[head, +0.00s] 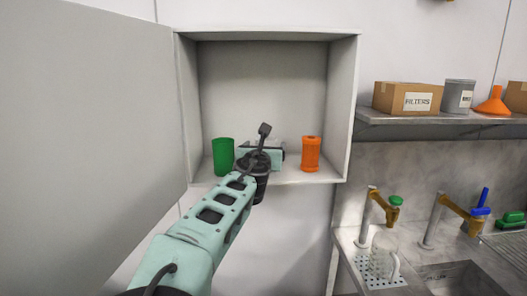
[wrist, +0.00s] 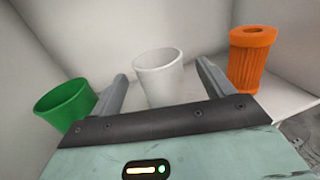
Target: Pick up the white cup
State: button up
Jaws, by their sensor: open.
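The white cup (wrist: 160,82) stands upright on the cabinet floor, in the middle of the wrist view. In the head view it is mostly or wholly hidden behind my gripper (head: 262,154). My gripper is open, and in the wrist view its two fingers (wrist: 162,76) show on the left and right of the cup, with gaps on both sides. I cannot tell how deep the cup sits between them. Nothing is held.
A green cup (head: 223,156) stands left of my gripper and an orange ribbed container (head: 311,154) right of it, both in the open wall cabinet (head: 345,100). The cabinet door (head: 85,140) stands open at left. A sink (head: 460,280) and shelf (head: 440,119) are at right.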

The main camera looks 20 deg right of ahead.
jog(key=p+x, duration=0.3)
jog(key=x, duration=0.2)
jog(key=shift+r+p, duration=0.1)
jog(key=shift+p, duration=0.3)
jog(key=shift+w+d, duration=0.1)
jog(key=shift+w, duration=0.25)
jog(key=c, duration=1)
